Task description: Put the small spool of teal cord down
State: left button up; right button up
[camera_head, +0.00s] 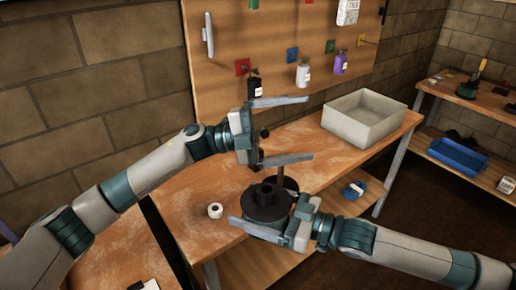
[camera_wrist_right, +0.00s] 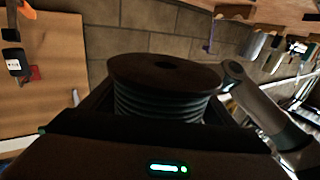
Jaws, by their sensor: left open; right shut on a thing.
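The small spool (camera_head: 268,213) has dark flanges. My right gripper (camera_head: 250,214) is shut on it and holds it upright near the bench's front edge. The spool (camera_wrist_right: 165,75) also fills the middle of the right wrist view, with teal cord wound below its top flange. Its lower part is hidden there by my gripper. My left gripper (camera_head: 308,128) is open, above and behind the spool, with its two fingers well apart. Whether the spool touches the wooden bench (camera_head: 190,190) cannot be told.
A small white roll (camera_head: 215,210) lies on the bench, left of the spool. A large grey bin (camera_head: 365,132) stands at the bench's far right. A pegboard (camera_head: 220,75) with several bottles rises behind. A blue item (camera_head: 354,189) sits on the lower shelf. The bench's left part is mostly clear.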

pick_arm(q)
jog(key=s+d+r+m+g+y, duration=0.2)
jog(key=s+m+g+y, duration=0.2)
jog(key=s+m, duration=0.3)
pick_arm(e)
jog(key=shift+r, duration=0.1)
pick_arm(q)
jog(key=m+t+y, duration=0.6)
jog(key=m+y, duration=0.6)
jog(key=y, duration=0.2)
send_over(266, 206)
jog(key=w+a, duration=0.2)
jog(key=shift+s+d+r, duration=0.2)
jog(key=shift+s, duration=0.05)
jog(key=shift+f, duration=0.1)
notch_tip(266, 206, down, 12)
jog(key=d, duration=0.1)
jog(key=shift+d, duration=0.4)
